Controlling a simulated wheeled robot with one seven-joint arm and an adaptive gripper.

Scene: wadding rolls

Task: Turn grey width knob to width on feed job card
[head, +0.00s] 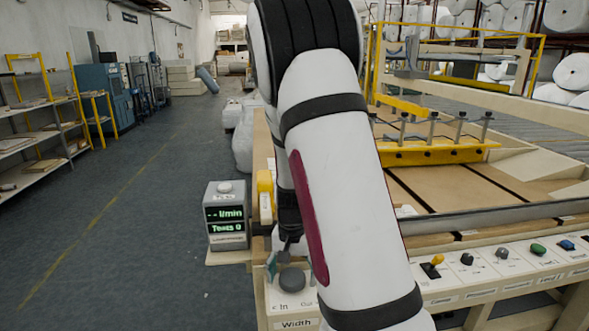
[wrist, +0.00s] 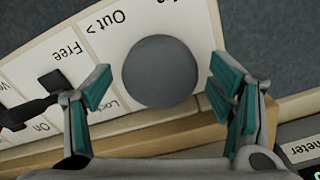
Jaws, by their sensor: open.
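The grey width knob (head: 292,279) is a round dial on the cream control panel, above the label "Width" and beside the word "In" in the head view. In the wrist view the knob (wrist: 160,72) shows from above as a plain grey disc, with "Out >" printed close by. My gripper (wrist: 162,88) is open, its teal-padded fingers on either side of the knob with gaps between. In the head view my gripper (head: 280,258) is small, dark and partly hidden by my arm. I cannot make out a feed job card or a width value.
A black lever (wrist: 30,108) stands near the labels "Free" and "On". A meter (head: 227,215) reading "-- l/min" and "Tests 0" stands left of the panel. A yellow-tipped lever (head: 432,266), a green button (head: 538,249) and other controls line the panel to the right.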

